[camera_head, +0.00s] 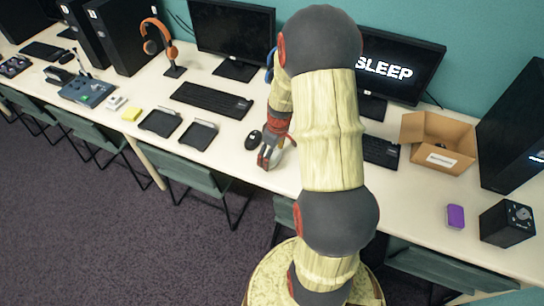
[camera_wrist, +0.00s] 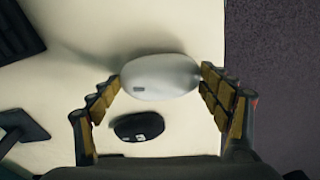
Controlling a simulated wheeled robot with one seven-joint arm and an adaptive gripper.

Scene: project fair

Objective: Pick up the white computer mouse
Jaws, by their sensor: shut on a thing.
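The white computer mouse (camera_wrist: 160,76) is between the two fingers of my gripper (camera_wrist: 161,88) in the wrist view. Both fingertips touch its ends, and my gripper is shut on it. In the head view my gripper (camera_head: 268,157) is low at the front edge of the desk, and a bit of the white mouse (camera_head: 278,154) shows beside it. I cannot tell whether the mouse rests on the desk or is slightly above it.
A black mouse (camera_head: 253,140) lies close by on the desk (camera_head: 225,155); it also shows in the wrist view (camera_wrist: 139,126). A keyboard (camera_head: 212,100) is behind it. An open cardboard box (camera_head: 438,140) and a purple box (camera_head: 455,217) are to the right. Chairs stand along the front edge.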

